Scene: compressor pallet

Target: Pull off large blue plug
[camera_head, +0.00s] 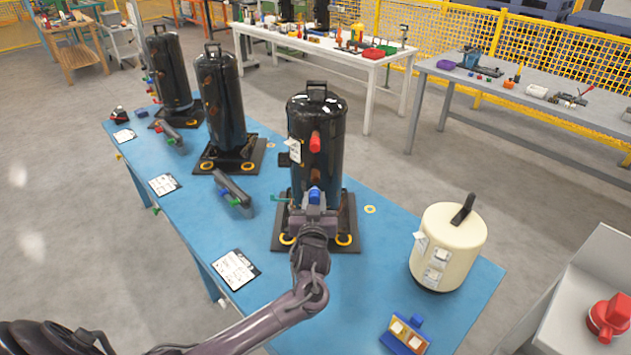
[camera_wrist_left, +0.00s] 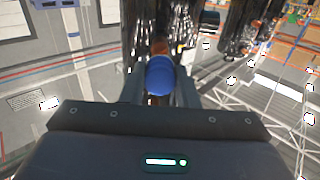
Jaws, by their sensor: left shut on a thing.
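The large blue plug (camera_head: 315,195) is low on the front of the nearest black compressor (camera_head: 318,110). It also shows in the left wrist view (camera_wrist_left: 159,76), between my two fingers. My left gripper (camera_head: 313,208) is shut on the blue plug, with one finger on each side of it. In the left wrist view a copper-coloured fitting (camera_wrist_left: 160,47) shows just beyond the plug. I cannot tell whether the plug is still seated on it. A red plug (camera_head: 315,142) sits higher on the same compressor. My right gripper is not in view.
Two more black compressors (camera_head: 222,100) stand to the left on the blue table (camera_head: 375,270). A cream tank (camera_head: 447,245) stands at the right, with a blue and yellow block (camera_head: 404,335) in front. A dark handled tool (camera_head: 232,190) and a paper sheet (camera_head: 236,268) lie to the left.

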